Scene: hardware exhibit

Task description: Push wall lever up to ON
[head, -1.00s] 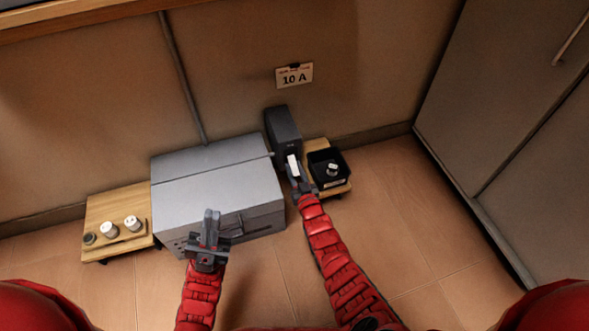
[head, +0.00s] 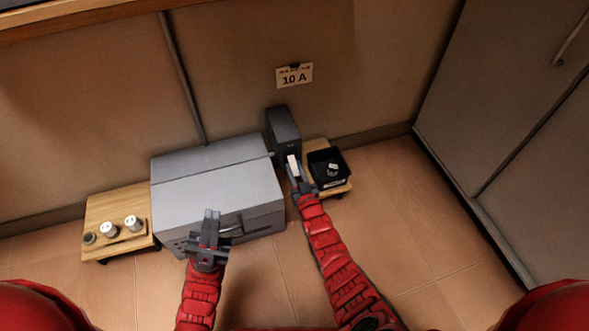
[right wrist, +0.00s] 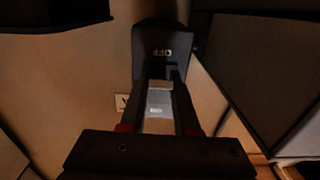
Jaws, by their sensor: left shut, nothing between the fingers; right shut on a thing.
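The wall lever's dark box (head: 284,130) is mounted at the wall, right of the large grey cabinet. Its pale lever handle (head: 293,163) points out from the front toward me. My right gripper (head: 296,178) is shut on this handle. In the right wrist view the pale handle (right wrist: 159,108) sits between the two fingers, below the dark box (right wrist: 163,50) with the marking OFF. My left gripper (head: 210,228) is shut and empty in front of the grey cabinet's front face.
The grey cabinet (head: 215,180) stands left of the lever. A wooden stand with several small cylinders (head: 133,223) is at far left. A black tray (head: 342,172) sits on a wooden stand right of the lever. A 10 A card (head: 294,76) hangs above. Floor at right is clear.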

